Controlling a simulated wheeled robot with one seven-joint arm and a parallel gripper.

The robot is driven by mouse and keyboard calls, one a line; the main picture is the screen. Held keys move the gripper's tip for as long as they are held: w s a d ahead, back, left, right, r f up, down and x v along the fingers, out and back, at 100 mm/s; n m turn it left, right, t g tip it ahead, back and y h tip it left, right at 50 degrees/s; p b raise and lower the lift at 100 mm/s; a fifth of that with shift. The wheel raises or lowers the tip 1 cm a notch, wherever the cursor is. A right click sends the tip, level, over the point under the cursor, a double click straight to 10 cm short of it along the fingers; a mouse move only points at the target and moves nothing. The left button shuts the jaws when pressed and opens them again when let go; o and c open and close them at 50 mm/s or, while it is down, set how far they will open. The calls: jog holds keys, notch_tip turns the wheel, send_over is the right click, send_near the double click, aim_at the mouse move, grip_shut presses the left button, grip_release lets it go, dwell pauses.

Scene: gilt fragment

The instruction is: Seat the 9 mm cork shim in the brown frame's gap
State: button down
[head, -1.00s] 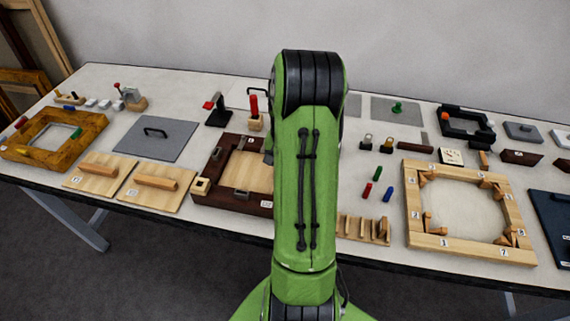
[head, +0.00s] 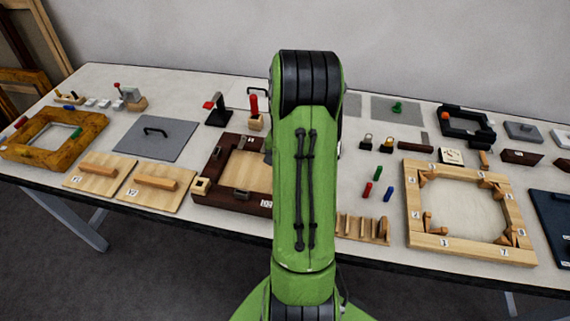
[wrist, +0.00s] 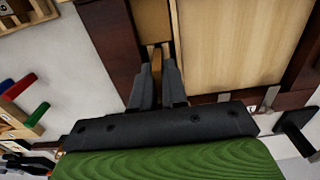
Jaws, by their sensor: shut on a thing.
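The dark brown frame (head: 226,199) lies on the table left of my arm in the head view, with a pale wood panel (head: 248,172) inside it. In the wrist view the frame's bar (wrist: 108,38) is left of my gripper and the panel (wrist: 235,42) is right. My gripper (wrist: 156,70) is shut on a thin tan piece (wrist: 156,58), apparently the cork shim, mostly hidden between the fingers. The fingertips are over the strip between bar and panel. A tan surface (wrist: 154,20) shows beyond them; I cannot tell whether the shim touches or enters the gap.
A slotted wooden rack (head: 362,229) and red, green and blue pegs (head: 367,189) are right of my arm. A light wood frame (head: 470,248) lies farther right. Two wood boards with handles (head: 150,190) lie left of the brown frame. Metal clips (head: 241,195) stand on the brown frame.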

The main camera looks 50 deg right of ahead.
jog(key=shift+f+b, duration=0.75)
jog(key=shift+f, duration=0.3)
jog(key=c, duration=1.1)
grip_release()
notch_tip(320, 180, up, 16)
jog(key=p, duration=0.3)
jog(key=shift+f, duration=0.1)
